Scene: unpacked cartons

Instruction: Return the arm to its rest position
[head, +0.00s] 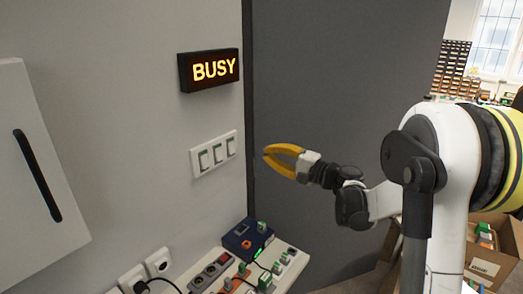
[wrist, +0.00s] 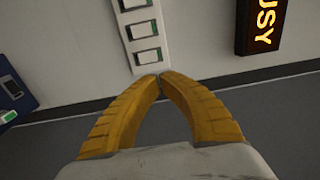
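My gripper (head: 267,154) has yellow fingers and is held in mid-air in front of a grey panel, to the right of the white wall. In the wrist view my gripper (wrist: 159,78) has its two fingertips meeting, with nothing between them. My white and black arm reaches in from the right of the head view, bent at the elbow. The fingers are apart from the switch plate as far as the head view shows.
A white three-switch plate (head: 214,154) and a lit BUSY sign (head: 211,70) are on the wall. Below are a dark blue box (head: 247,237) and power strips. A cardboard carton (head: 489,266) stands lower right. The grey panel (head: 330,60) is behind the gripper.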

